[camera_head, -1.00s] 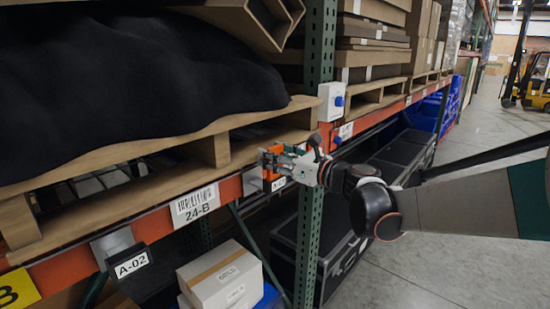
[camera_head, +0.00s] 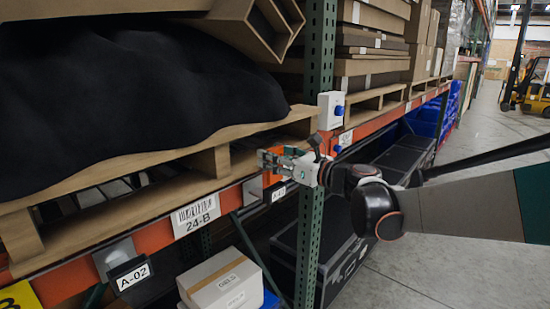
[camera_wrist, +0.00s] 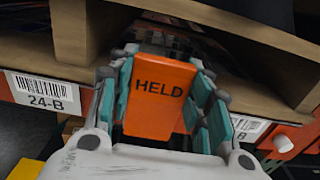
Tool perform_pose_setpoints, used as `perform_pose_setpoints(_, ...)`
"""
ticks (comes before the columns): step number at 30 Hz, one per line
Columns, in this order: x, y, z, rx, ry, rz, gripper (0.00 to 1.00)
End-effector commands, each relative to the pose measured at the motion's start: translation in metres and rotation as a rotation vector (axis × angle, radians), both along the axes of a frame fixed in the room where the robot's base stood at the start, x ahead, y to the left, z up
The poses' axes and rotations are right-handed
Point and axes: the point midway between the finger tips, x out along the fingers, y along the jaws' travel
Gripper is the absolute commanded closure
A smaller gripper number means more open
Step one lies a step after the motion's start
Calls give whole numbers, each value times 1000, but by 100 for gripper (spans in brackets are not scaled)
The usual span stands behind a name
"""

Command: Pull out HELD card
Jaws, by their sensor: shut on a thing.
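The orange HELD card (camera_wrist: 160,95) is upright between the teal finger pads of my gripper (camera_wrist: 160,105) in the wrist view, its black lettering facing the camera. My gripper (camera_head: 268,160) is shut on the card in front of the orange shelf beam. Little of the card shows in the head view, as the fingers cover it. A dark holder with a white label (camera_head: 279,193) is on the beam just below the gripper, and its label partly shows behind the right finger in the wrist view (camera_wrist: 247,127). I cannot tell whether the card's lower edge is still in the holder.
A wooden pallet (camera_head: 110,178) with a black-wrapped load (camera_head: 120,75) sits above the beam. The 24-B label (camera_head: 196,213) and A-02 holder (camera_head: 131,273) are left. A green upright (camera_head: 312,220) carries a white box with a blue button (camera_head: 331,110).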

Motion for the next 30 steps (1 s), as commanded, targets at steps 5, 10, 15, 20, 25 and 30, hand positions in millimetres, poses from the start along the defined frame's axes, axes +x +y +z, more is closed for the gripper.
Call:
perform_pose_setpoints(5, -2, -3, 0, 0, 0, 0, 84)
perform_pose_setpoints(10, -9, -12, 0, 0, 0, -1, 84)
perform_pose_setpoints(15, -16, -20, 0, 0, 0, -1, 84)
perform_pose_setpoints(20, -22, -28, 0, 0, 0, -1, 84)
perform_pose_setpoints(25, -28, -37, 0, 0, 0, -1, 84)
perform_pose_setpoints(30, -35, -45, 0, 0, 0, -1, 84)
